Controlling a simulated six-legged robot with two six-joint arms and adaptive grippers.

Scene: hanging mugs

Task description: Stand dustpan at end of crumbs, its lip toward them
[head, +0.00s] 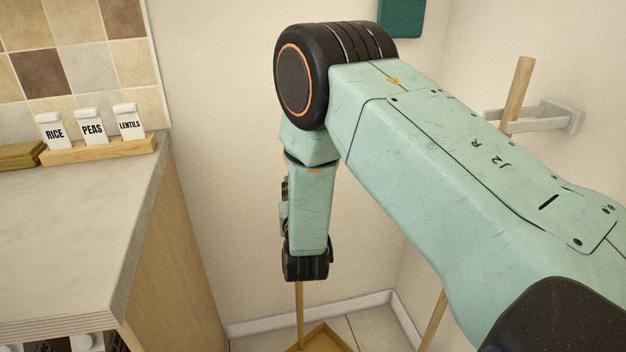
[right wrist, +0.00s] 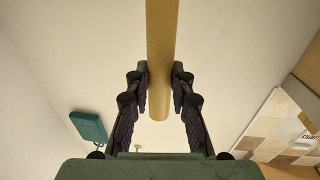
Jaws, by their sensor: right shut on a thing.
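The dustpan (head: 327,337) shows only in part at the bottom edge of the head view, a tan pan on the tiled floor with an upright wooden handle (head: 300,312). My right gripper (right wrist: 160,72) is shut on this handle (right wrist: 161,35), near its rounded end in the right wrist view. In the head view my right arm reaches down over it and hides the grip. I cannot tell whether the pan touches the floor. The crumbs are not in view, and the lip's direction is unclear. My left gripper is not in view.
A counter (head: 75,220) with a wooden side fills the left. It carries white RICE, PEAS and LENTILS jars on a wooden stand (head: 100,149). A wooden pole (head: 518,88) leans in a grey wall holder (head: 548,118) at right. Bare wall and skirting lie behind the dustpan.

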